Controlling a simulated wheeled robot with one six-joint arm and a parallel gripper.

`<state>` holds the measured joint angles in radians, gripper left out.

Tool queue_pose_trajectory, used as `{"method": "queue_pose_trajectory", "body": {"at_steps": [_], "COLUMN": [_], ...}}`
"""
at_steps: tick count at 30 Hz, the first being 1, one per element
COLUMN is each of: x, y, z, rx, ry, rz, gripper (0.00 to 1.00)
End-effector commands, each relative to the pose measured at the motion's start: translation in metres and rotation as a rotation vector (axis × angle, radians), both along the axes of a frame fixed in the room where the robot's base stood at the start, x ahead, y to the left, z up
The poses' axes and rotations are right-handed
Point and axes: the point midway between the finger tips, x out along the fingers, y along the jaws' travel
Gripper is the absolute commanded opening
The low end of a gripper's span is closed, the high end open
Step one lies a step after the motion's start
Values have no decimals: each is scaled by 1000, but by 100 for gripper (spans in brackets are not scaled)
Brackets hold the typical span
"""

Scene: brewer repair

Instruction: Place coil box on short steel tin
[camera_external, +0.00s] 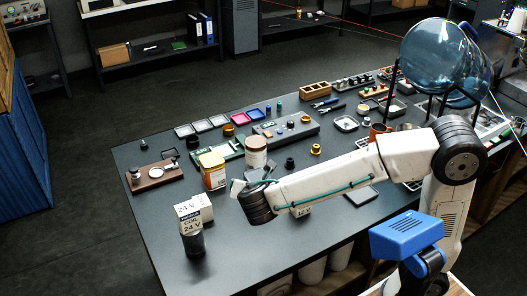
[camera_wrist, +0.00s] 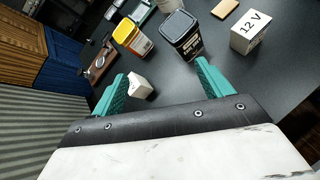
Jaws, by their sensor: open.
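The coil box (camera_external: 190,213) is a white box marked COIL 24 V in the external view. It appears to rest on top of a dark cylindrical tin (camera_external: 194,245) near the table's left front edge. I cannot tell for sure whether this is the short steel tin. My gripper (camera_external: 245,186) is to the right of the box and apart from it. In the wrist view my gripper (camera_wrist: 163,84) has its teal fingers spread wide. A small white block (camera_wrist: 138,86) shows near the left finger; I cannot tell whether it is the coil box.
A white 12 V box (camera_wrist: 252,34) and a dark-lidded tin (camera_wrist: 182,38) show in the wrist view. A wooden stand (camera_external: 154,176) is farther left. The table's left front is mostly clear.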

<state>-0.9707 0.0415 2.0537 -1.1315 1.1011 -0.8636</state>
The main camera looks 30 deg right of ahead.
Motion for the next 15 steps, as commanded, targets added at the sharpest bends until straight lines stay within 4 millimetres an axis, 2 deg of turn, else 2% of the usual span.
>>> {"method": "queue_pose_trajectory", "body": {"at_steps": [1, 3, 6, 9, 10, 12, 15], "x": [2, -10, -42, -86, -101, -134, -176], "y": [-58, -123, -202, -260, -274, -298, -315], "z": [6, 4, -2, -12, -16, -24, -36], "rx": [106, 258, 471, 683, 744, 888, 1073], "ry": [19, 42, 54, 49, 44, 27, -1], "rz": [-171, -404, -738, -1070, -1170, -1394, -1676], "gripper": [78, 78, 78, 78, 78, 78, 78]}}
